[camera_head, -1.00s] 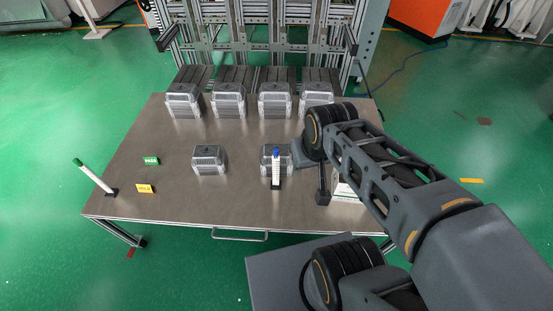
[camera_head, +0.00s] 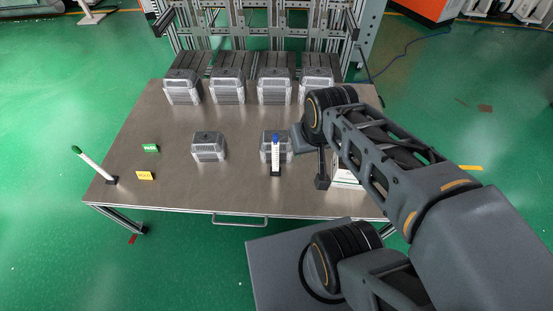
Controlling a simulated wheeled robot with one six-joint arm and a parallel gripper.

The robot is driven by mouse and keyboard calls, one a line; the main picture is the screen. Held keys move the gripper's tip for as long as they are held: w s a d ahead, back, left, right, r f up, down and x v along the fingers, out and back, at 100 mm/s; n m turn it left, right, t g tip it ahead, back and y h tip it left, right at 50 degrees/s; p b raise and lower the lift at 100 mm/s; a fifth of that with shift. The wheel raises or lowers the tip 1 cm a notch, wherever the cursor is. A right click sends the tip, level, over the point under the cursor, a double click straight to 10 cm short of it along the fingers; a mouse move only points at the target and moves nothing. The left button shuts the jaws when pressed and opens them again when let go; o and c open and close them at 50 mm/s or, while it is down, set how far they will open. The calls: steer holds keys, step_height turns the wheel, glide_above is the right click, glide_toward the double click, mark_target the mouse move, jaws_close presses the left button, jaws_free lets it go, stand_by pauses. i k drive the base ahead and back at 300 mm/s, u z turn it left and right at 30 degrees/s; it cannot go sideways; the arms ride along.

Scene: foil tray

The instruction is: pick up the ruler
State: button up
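A slim white upright strip with dark marks and a blue top (camera_head: 275,154) stands in a small black base at the middle right of the table, in front of a silver ribbed box; it looks like the ruler, but it is too small to be sure. My arm reaches in from the lower right. Its end, with my gripper (camera_head: 299,139), is just right of the strip in the picture. The fingers cannot be made out, and I cannot tell whether they touch anything.
Silver boxes (camera_head: 228,90) line the table's (camera_head: 175,190) back edge; another (camera_head: 208,147) stands at mid-table. A tilted green-topped white stick (camera_head: 92,163), green sign (camera_head: 150,148) and yellow sign (camera_head: 145,175) are left. A black block (camera_head: 321,182) and half-hidden white box (camera_head: 346,177) are right.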

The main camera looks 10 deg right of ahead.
mark_target(275, 171)
steer(key=k, duration=0.5)
steer(key=u, duration=2.15)
steer(key=i, duration=1.4)
steer(key=z, duration=2.45)
